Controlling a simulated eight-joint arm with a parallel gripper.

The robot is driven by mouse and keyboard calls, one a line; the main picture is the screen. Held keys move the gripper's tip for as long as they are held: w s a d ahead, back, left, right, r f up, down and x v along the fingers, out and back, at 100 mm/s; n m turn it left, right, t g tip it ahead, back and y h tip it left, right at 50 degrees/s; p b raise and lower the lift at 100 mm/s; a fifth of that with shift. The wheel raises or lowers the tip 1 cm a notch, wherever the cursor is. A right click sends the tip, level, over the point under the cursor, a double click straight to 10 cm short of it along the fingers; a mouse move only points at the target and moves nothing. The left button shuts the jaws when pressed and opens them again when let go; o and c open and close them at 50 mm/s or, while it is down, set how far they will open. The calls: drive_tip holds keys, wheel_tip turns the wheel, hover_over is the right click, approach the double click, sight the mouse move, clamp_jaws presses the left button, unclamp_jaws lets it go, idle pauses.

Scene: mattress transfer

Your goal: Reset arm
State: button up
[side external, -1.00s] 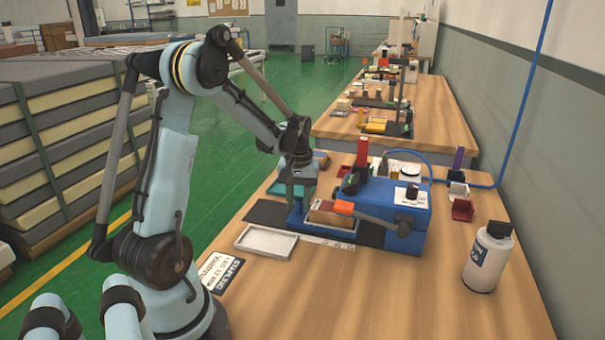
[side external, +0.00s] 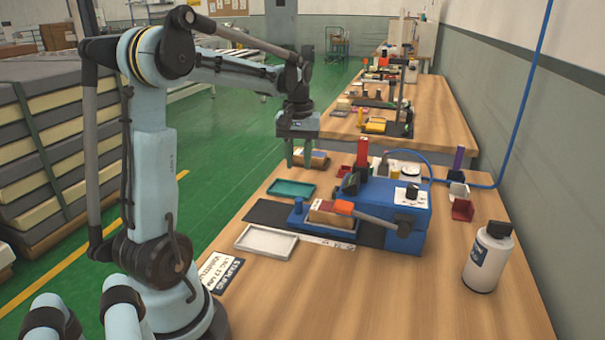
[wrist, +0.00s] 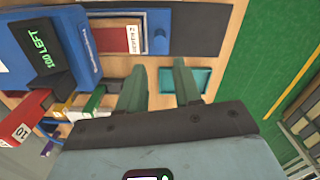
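My gripper (side external: 299,158) hangs in the air above the far left part of the workbench (side external: 380,285), with its fingers pointing down. In the wrist view my gripper (wrist: 158,88) shows two green fingers spread apart with nothing between them. A teal tray (side external: 291,188) lies on the bench below it and shows past the fingertips in the wrist view (wrist: 200,78). The blue machine (side external: 385,208) stands on the bench to the right, with a small block (side external: 327,217) in its front tray. The gripper is apart from the machine and both trays.
A white tray (side external: 266,241) lies empty near the bench's left edge. A white bottle (side external: 489,257) stands at the right. Stacked mattresses (side external: 50,140) stand at the far left.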

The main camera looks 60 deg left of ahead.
drive_tip(key=s+d+m+t, duration=0.2)
drive_tip(key=d+m, duration=0.3)
drive_tip(key=d, duration=0.6)
drive_tip(key=s+d+f+m+t, duration=0.1)
drive_tip(key=d+m+t, duration=0.4)
drive_tip(key=d, duration=0.7)
drive_tip(key=shift+s+d+m, duration=0.2)
drive_tip(key=shift+s+m, duration=0.4)
drive_tip(key=shift+s, duration=0.1)
